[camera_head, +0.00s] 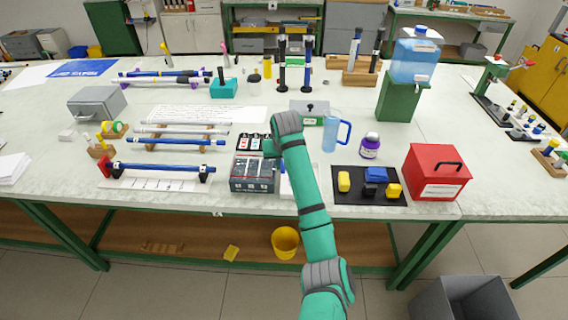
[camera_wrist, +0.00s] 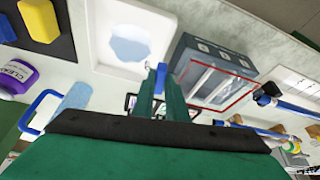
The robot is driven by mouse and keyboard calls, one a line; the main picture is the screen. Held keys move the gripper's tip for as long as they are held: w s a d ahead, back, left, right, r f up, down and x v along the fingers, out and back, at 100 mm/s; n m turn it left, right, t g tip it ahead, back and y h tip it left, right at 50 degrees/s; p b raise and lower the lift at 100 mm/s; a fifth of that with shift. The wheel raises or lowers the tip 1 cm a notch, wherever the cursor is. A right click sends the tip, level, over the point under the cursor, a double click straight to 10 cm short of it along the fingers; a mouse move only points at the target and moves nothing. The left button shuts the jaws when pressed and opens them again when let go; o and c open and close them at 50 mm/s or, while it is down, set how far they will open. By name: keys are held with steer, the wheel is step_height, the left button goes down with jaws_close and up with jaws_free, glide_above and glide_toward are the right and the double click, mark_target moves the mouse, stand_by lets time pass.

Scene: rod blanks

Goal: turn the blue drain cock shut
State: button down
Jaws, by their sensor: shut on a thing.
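The blue drain cock (camera_wrist: 161,72) shows as a small blue piece between my fingertips in the wrist view, beside a grey clear-sided tank (camera_wrist: 190,54). My gripper (camera_wrist: 157,82) is shut on it, and the fingers hide most of it. The tank (camera_head: 252,183) also shows in the head view, just left of my forearm. I cannot tell the cock's turn angle.
A white tray (camera_wrist: 100,42) with a pale blue puddle lies beside the tank. Rods on racks (camera_head: 205,172) lie to the left.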

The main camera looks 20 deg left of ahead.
steer(key=shift+s+a+m+h, duration=0.1)
steer(key=shift+a+m+h, duration=0.1)
steer(key=shift+m, duration=0.3)
steer(key=shift+a+m+h, duration=0.1)
steer(key=shift+m+h, duration=0.1)
steer(key=shift+m, duration=0.3)
steer(key=c, duration=1.8)
jaws_free()
steer(key=shift+o, duration=0.2)
steer(key=shift+r, duration=0.1)
steer(key=v, duration=1)
steer(key=shift+s+r, duration=0.2)
steer(key=shift+r, duration=0.1)
steer(key=shift+f, duration=0.1)
